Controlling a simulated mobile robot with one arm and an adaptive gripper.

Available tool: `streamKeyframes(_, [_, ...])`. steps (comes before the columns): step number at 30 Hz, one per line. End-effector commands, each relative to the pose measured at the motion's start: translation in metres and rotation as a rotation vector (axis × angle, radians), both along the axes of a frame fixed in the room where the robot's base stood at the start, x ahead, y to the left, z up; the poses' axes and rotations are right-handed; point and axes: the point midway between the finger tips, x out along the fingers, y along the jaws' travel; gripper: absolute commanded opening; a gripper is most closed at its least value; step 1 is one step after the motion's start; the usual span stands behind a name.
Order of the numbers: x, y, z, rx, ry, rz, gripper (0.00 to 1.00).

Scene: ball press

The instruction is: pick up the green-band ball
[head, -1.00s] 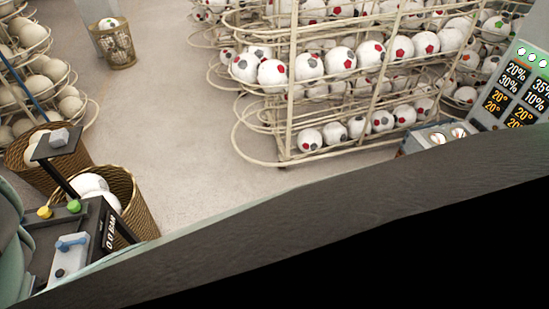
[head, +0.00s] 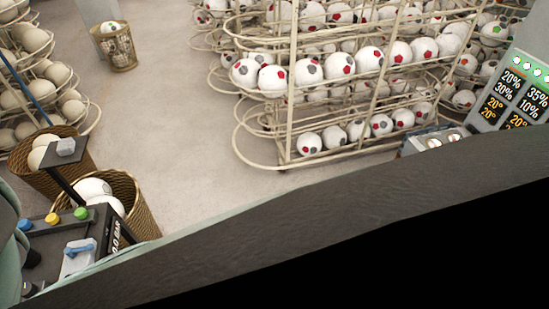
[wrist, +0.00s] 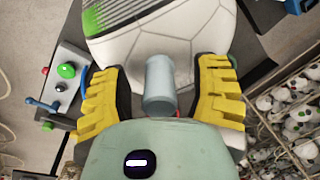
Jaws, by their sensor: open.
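A large white ball (wrist: 185,35) with seamed panels fills the top middle of the wrist view. A green and dark striped band (wrist: 108,14) shows at its upper left. My gripper (wrist: 160,90) has two yellow ribbed fingers, open wide, just below the ball in the picture, one to each side. A pale blue-grey cylinder (wrist: 160,82) stands between the fingers in front of the ball; I cannot tell what it belongs to. I cannot tell whether the fingers touch the ball. The gripper and this ball are not visible in the head view.
A control box with colored buttons (wrist: 66,71) is beside the left finger; it also shows in the head view (head: 78,240). Wicker baskets (head: 140,205) of balls stand near it. A wire rack (head: 290,130) holds several balls. The floor (head: 185,130) between is clear.

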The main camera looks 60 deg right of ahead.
Motion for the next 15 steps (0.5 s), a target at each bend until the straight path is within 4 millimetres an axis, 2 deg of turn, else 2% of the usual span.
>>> streamKeyframes(4, [-0.0004,0.0005,-0.0001,0.0,0.0,0.001,0.61])
streamKeyframes(5, [-0.0003,0.0005,0.0,0.0,0.0,0.002,0.66])
streamKeyframes(15, [0.0,0.0003,0.0001,0.0,0.0,0.001,0.3])
